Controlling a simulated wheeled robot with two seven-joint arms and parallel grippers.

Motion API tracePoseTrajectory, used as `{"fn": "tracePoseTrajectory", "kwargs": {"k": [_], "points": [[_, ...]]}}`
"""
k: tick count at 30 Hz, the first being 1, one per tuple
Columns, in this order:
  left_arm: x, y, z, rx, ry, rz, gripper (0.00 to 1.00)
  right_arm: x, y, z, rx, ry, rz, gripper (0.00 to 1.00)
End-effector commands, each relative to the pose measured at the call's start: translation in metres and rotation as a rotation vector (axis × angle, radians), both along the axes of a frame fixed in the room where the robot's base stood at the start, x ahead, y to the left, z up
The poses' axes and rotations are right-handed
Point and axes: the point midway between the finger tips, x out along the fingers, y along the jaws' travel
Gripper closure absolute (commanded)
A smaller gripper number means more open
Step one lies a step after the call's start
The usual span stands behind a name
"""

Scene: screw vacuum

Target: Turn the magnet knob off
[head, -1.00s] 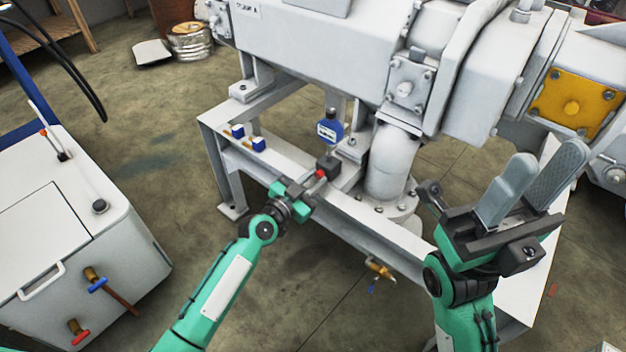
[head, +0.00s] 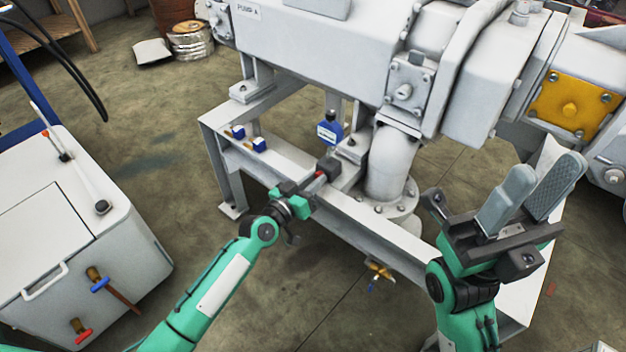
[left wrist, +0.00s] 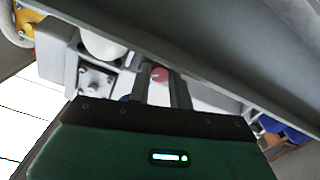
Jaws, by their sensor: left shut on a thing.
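The red magnet knob (head: 320,174) is on the front of a small dark magnet base (head: 331,165), which sits on the white pump frame. A blue dial gauge (head: 328,131) stands just above the base. My left gripper (head: 318,178) is shut on the knob, and its fingers partly hide it. In the left wrist view the red knob (left wrist: 159,74) shows between the two dark fingers (left wrist: 160,92). Any marking on the knob is too small to read. My right gripper (head: 540,172) is open and empty at the right, its grey finger pads apart.
The white frame beam (head: 375,222) runs below the pump pipe (head: 390,165). Small blue blocks (head: 258,145) sit on the beam to the left. A brass valve (head: 379,270) hangs below it. A white cabinet (head: 60,215) stands at far left. Floor between is clear.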

Motion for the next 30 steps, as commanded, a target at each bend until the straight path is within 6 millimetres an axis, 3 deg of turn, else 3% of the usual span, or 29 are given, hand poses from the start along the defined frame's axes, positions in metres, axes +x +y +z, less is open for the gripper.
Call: {"fn": "tracePoseTrajectory", "kwargs": {"k": [19,20,23,30], "points": [[0.0004,0.0003,0.0005,-0.054,0.038,0.000,1.00,0.0003,0.0000,-0.0023,-0.002,0.012,0.000,0.64],[0.0004,0.0003,0.0005,-0.054,0.038,0.000,0.77,0.0002,0.0001,-0.0022,-0.001,0.011,0.001,0.64],[0.0003,0.0003,0.0004,-0.054,0.038,0.000,0.58,0.0001,0.0001,-0.0015,-0.001,0.008,0.001,0.64],[0.0002,0.0002,0.0002,-0.053,0.037,0.000,0.57,-0.0005,0.0001,0.0008,-0.002,-0.002,0.001,0.64]]}}
